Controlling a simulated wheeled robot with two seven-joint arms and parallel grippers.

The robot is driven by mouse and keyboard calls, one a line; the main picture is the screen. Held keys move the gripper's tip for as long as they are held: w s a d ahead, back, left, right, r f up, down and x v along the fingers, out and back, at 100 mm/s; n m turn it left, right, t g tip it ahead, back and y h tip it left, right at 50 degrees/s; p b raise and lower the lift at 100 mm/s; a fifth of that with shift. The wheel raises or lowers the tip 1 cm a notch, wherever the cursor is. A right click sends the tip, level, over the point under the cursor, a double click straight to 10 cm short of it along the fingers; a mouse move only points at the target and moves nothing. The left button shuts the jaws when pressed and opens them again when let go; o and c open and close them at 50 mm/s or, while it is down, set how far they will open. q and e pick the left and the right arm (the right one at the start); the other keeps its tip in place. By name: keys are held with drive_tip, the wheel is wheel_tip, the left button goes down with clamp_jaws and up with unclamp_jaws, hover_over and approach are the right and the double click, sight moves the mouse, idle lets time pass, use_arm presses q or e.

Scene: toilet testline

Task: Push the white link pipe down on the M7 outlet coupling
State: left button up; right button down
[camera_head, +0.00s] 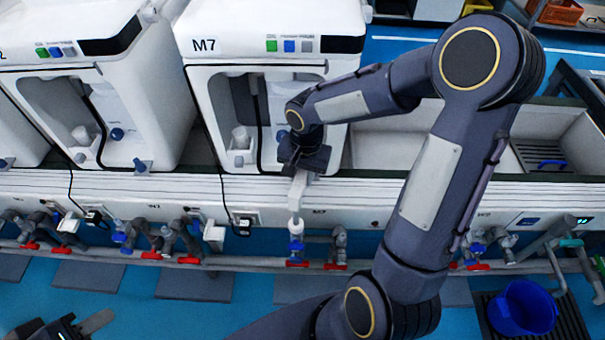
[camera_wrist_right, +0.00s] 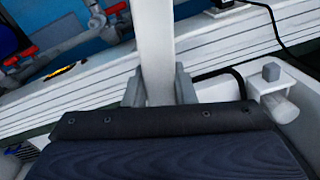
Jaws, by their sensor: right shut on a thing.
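The white link pipe (camera_head: 299,195) stands nearly upright in front of the M7 unit (camera_head: 205,46). My right gripper (camera_head: 301,172) is shut on its upper part. In the right wrist view the white pipe (camera_wrist_right: 156,50) runs between the two grey fingers (camera_wrist_right: 158,90). The pipe's lower end is right above a blue fitting (camera_head: 296,244) with a red handle, apparently the outlet coupling. I cannot tell whether pipe and fitting are fully joined. My left gripper (camera_head: 88,325) is at the lower left corner, away from the pipe; its jaw gap is unclear.
Other grey pipes with red valve handles (camera_head: 336,266) line the front of the white bench (camera_head: 150,190). A black cable (camera_head: 222,190) hangs left of the pipe. A blue bucket (camera_head: 524,308) stands at lower right.

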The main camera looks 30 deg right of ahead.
drive_tip(key=shift+f+b, duration=0.6)
drive_tip(key=shift+f, duration=0.15)
drive_tip(key=c, duration=1.1)
unclamp_jaws()
wheel_tip(320, 180, up, 7)
drive_tip(key=shift+d+f+p, duration=0.1)
drive_tip(key=shift+f+p, duration=0.05)
drive_tip(key=shift+p, duration=0.6)
drive_tip(key=shift+s+r, duration=0.15)
drive_tip(key=shift+r, duration=0.4)
